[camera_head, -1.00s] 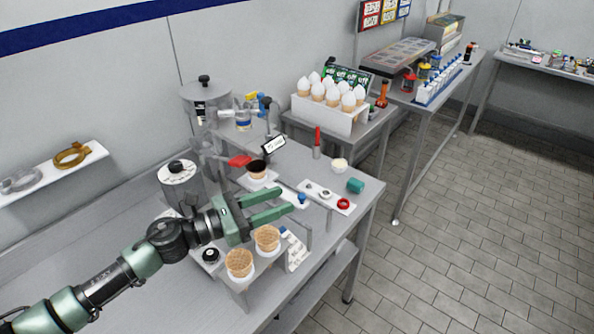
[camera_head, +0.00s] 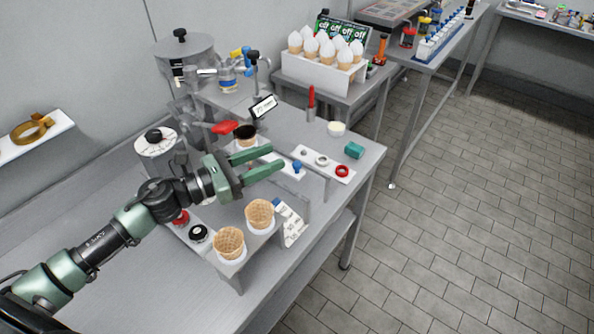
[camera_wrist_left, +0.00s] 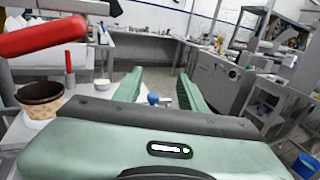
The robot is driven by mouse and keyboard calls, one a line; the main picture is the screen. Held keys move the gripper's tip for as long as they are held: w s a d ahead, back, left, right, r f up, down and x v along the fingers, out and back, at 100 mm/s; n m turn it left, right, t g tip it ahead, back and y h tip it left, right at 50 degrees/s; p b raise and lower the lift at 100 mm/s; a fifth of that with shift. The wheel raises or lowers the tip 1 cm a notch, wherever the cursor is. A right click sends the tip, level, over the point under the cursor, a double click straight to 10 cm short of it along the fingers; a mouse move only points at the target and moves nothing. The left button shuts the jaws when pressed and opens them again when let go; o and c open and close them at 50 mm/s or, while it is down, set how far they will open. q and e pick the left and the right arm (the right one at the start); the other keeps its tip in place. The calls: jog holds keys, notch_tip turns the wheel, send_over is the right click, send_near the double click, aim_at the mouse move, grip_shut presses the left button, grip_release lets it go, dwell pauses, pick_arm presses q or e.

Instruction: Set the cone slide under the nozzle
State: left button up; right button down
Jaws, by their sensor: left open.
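My left gripper (camera_head: 275,156) is open and empty over the bench, with its green fingers pointing right. The blue knob (camera_head: 297,166), which looks like the cone slide's handle, is just past the fingertips on a white strip (camera_head: 281,167). In the left wrist view the knob (camera_wrist_left: 153,98) shows between the two fingers, apart from both. A wafer cone with a dark inside (camera_head: 245,139) stands left of and behind the gripper, near a red lever (camera_head: 225,127). I cannot make out the nozzle clearly. My right gripper is out of view.
Two empty wafer cones (camera_head: 229,243) (camera_head: 259,215) stand in a holder in front. A metal dispenser (camera_head: 182,58) stands behind.

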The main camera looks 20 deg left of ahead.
pick_arm(q)
jog(key=b, duration=0.4)
send_near(297, 163)
jog(key=x, duration=0.2)
jog(key=shift+d+f+b, duration=0.1)
jog(key=shift+f+b, duration=0.15)
jog(key=shift+b, duration=0.2)
jog(key=p+x, duration=0.3)
jog(key=x, duration=0.4)
jog(key=shift+r, duration=0.15)
jog(key=shift+w+d, duration=0.3)
jog(key=shift+c, duration=0.3)
grip_shut()
